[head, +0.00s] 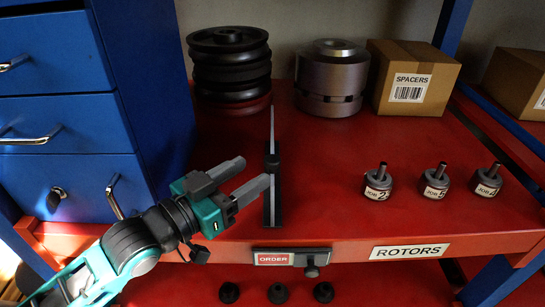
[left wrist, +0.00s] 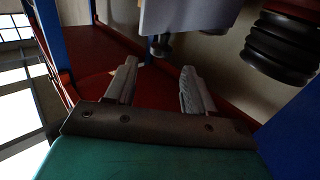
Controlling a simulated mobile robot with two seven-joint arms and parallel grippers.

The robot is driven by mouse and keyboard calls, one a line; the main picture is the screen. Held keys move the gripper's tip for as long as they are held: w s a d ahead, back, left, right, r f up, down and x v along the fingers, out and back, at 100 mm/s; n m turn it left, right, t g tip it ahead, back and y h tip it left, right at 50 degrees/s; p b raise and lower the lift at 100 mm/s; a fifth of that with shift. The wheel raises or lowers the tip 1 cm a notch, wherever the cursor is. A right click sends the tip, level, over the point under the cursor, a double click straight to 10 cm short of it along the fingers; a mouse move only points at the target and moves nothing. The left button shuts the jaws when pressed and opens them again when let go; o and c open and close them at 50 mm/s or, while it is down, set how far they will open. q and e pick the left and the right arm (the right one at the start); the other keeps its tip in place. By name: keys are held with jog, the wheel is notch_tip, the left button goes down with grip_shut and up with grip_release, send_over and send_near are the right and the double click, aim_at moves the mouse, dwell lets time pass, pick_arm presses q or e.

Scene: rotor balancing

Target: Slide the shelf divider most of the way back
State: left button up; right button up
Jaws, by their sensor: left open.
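The shelf divider (head: 272,150) is a thin grey upright plate on a dark base, seen nearly edge-on on the red shelf in the head view. What looks like its grey panel (left wrist: 190,14) shows at the top of the left wrist view. My left gripper (head: 254,171) is open just left of the divider's front part, its fingers pointing right toward it. The nearer fingertip overlaps the divider in the head view; I cannot tell if they touch. In the left wrist view the space between the fingers (left wrist: 158,88) is empty. My right gripper is not in view.
Black ribbed discs (head: 230,65) are stacked behind the divider, beside a grey metal cylinder (head: 331,80) and a SPACERS box (head: 413,77). Several small labelled rotors stand at right. A blue drawer cabinet (head: 70,100) stands at left.

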aim_at(272, 158)
pick_arm(q)
jog(key=x, duration=0.7)
grip_shut()
dwell(0.4)
